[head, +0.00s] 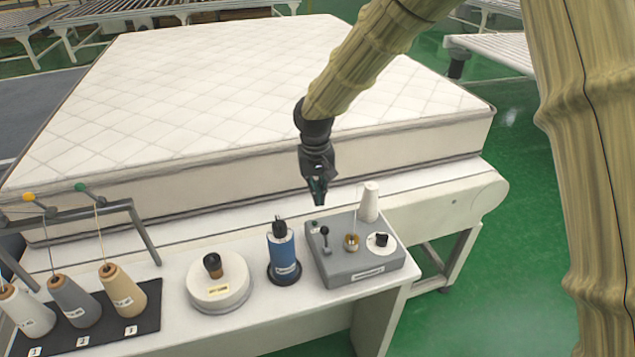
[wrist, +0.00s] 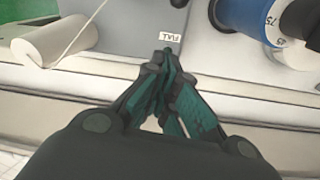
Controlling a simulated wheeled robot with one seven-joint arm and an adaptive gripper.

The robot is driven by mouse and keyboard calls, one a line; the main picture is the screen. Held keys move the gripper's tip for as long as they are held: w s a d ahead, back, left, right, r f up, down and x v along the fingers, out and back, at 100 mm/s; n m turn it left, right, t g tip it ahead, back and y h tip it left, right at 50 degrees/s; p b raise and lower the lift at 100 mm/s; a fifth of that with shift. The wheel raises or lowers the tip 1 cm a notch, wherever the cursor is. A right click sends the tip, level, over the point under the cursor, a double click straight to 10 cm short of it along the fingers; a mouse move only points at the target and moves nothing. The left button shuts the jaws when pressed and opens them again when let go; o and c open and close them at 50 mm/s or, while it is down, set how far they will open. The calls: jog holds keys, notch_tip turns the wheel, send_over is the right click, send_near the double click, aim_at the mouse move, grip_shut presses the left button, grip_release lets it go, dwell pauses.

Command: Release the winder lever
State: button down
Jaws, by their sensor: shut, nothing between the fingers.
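The winder (head: 357,262) is a grey box on the white table. My gripper (head: 318,198) is shut and empty. It hangs above the back left edge of the winder, apart from the lever as far as I can tell. In the wrist view my gripper (wrist: 168,62) points at the grey winder top (wrist: 130,20) near a small white label.
A white thread cone (head: 369,202) stands at the winder's back right. A blue spool (head: 283,255) stands just left of it, then a round white base (head: 219,285). Several thread cones (head: 75,303) stand at far left. A mattress (head: 240,90) lies behind.

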aim_at(326, 237)
jog(key=f, duration=0.2)
jog(key=f+p, duration=0.1)
jog(key=f, duration=0.1)
jog(key=shift+w+d+f, duration=0.1)
jog(key=shift+w+f, duration=0.1)
jog(key=shift+f, duration=0.05)
jog(key=shift+s+d+p, duration=0.15)
jog(key=shift+s+p, duration=0.45)
jog(key=shift+s, duration=0.35)
jog(key=shift+s+d+p, duration=0.1)
jog(key=shift+s+p, duration=0.5)
jog(key=shift+s, duration=0.3)
jog(key=shift+r, duration=0.1)
jog(key=shift+t+b, duration=0.3)
